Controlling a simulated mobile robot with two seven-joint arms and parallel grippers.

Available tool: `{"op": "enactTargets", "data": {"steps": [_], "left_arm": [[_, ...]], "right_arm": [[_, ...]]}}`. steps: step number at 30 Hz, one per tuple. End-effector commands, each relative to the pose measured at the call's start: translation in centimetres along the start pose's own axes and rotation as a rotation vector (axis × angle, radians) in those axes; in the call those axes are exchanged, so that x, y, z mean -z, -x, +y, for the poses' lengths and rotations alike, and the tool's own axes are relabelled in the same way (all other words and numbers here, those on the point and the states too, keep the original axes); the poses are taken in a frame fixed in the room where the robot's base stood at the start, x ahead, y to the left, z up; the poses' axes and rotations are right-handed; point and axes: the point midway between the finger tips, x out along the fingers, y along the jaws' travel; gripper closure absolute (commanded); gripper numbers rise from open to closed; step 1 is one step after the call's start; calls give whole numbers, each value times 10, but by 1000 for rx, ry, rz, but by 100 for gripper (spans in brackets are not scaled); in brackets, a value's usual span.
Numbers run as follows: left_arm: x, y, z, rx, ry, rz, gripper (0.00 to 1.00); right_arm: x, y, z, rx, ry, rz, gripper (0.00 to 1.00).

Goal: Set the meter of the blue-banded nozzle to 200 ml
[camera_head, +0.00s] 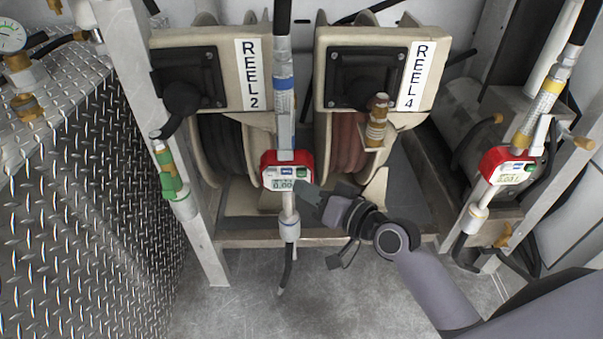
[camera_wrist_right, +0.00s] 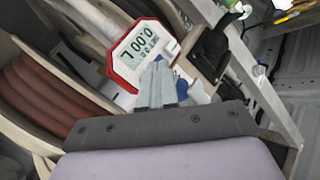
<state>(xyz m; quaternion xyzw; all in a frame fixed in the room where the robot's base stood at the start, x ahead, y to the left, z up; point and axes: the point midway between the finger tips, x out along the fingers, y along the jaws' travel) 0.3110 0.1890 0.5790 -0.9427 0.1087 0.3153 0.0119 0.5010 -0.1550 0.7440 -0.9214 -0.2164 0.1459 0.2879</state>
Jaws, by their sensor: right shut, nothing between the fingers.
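The blue-banded nozzle (camera_head: 284,112) hangs upright in the middle of the head view, in front of the reels. The meter also shows in the right wrist view (camera_wrist_right: 140,48), rotated, with a display that looks like 0.00 L. My right gripper (camera_head: 304,197) is shut and empty at the lower right of the meter. In the right wrist view its fingertips (camera_wrist_right: 160,72) overlap the meter's edge and hide part of the buttons; I cannot tell whether they touch. My left gripper is not in view.
A yellow-banded nozzle with a red meter (camera_head: 507,165) hangs at the right. A green-banded nozzle (camera_head: 169,172) hangs on the left post. Reel 2 (camera_head: 205,80) and reel 4 (camera_head: 375,70) stand behind. A diamond-plate box (camera_head: 75,200) fills the left; the floor in front is clear.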

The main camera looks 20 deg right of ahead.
Motion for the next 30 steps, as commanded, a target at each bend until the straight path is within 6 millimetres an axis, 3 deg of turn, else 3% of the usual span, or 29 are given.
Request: {"op": "enactTargets", "data": {"steps": [30], "left_arm": [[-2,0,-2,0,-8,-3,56]], "right_arm": [[4,-6,4,0,0,0,100]]}}
